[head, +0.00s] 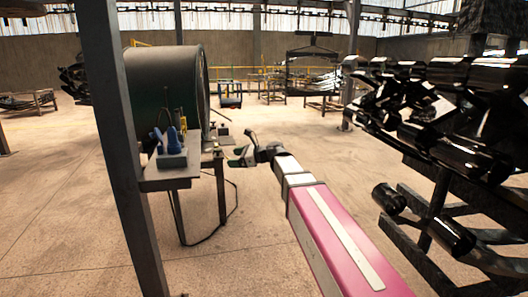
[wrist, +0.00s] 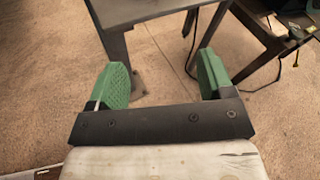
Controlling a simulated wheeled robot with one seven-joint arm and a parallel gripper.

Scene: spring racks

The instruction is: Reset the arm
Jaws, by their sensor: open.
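My gripper (wrist: 161,82) shows in the wrist view with its two green finger pads wide apart. It is open, and nothing is between the pads. In the head view my gripper (head: 236,156) is at the end of my pink and white arm, which reaches out over the floor. The gripper is small and partly dark there, just right of a work table (head: 172,183).
A grey post (head: 112,130) stands in front of the table at left. A large dark drum (head: 165,85) is behind it. A rack of dark cylinders (head: 440,150) stands close on the right of my arm. Open floor (head: 290,130) lies ahead between table and rack.

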